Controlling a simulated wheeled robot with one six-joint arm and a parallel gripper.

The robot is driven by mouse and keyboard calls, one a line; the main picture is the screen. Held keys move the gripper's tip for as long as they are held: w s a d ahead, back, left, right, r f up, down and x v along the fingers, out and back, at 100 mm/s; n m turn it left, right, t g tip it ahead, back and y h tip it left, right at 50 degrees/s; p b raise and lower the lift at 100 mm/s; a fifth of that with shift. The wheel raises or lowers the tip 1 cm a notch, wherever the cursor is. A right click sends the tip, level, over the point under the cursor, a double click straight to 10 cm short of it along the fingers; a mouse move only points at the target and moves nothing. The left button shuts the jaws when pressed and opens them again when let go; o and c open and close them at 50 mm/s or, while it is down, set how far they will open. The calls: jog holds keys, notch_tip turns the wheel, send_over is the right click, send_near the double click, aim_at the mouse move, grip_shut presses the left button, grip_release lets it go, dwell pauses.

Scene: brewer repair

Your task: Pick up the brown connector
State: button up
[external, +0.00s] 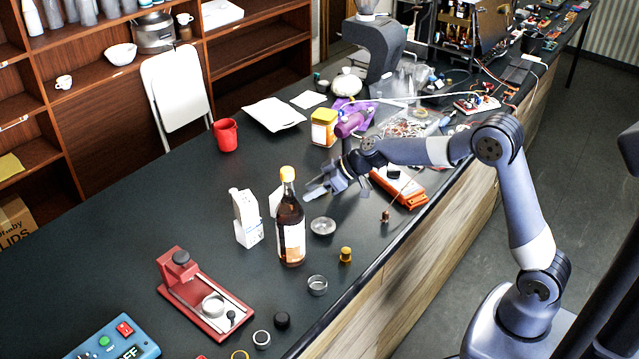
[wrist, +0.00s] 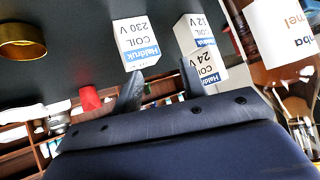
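A small brown piece (external: 385,216), which looks like the brown connector, stands near the front edge of the black counter, right of the metal dish. I cannot make out its details, and I cannot pick it out in the wrist view. My gripper (external: 318,188) is above the counter, left of and farther back than the brown piece, clearly apart from it. In the wrist view my gripper (wrist: 162,68) has its two dark fingers spread, with nothing held between them.
A syrup bottle (external: 291,235) and white carton (external: 246,218) stand left of my gripper. An orange tool (external: 400,187) lies behind the brown piece. A metal dish (external: 323,226) and brass piece (external: 345,255) are nearby. Coil boxes (wrist: 137,42) show in the wrist view.

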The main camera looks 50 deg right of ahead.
aim_at(388, 214)
jog(key=s+d+f+m+h, duration=0.1)
jog(key=s+d, duration=0.1)
jog(key=s, duration=0.1)
jog(key=s+d+f+m+t+h+b, duration=0.1)
jog(key=s+d+f+m+h, duration=0.1)
jog(key=s, duration=0.2)
jog(key=s+d+f+m+t+h+b, duration=0.1)
jog(key=s+d+h, duration=0.1)
jog(key=s, duration=0.2)
jog(key=shift+d+f+m, duration=0.35)
jog(key=shift+m, duration=0.05)
jog(key=s+d+f+m+t+h+b, duration=0.1)
jog(key=s+d+m+t+h+b, duration=0.3)
jog(key=s, duration=0.9)
jog(key=shift+n+g, duration=0.3)
jog(key=shift+g, duration=0.1)
jog(key=w, duration=0.1)
jog(key=w+d+f, duration=0.1)
jog(key=w, duration=0.1)
jog(key=w+d+f, duration=0.1)
jog(key=shift+w+d+f, duration=0.15)
jog(key=shift+w+f, duration=0.05)
jog(key=shift+w, duration=0.15)
jog(key=shift+x, duration=2.45)
jog(key=shift+f, duration=0.15)
jog(key=shift+c, duration=0.3)
grip_shut()
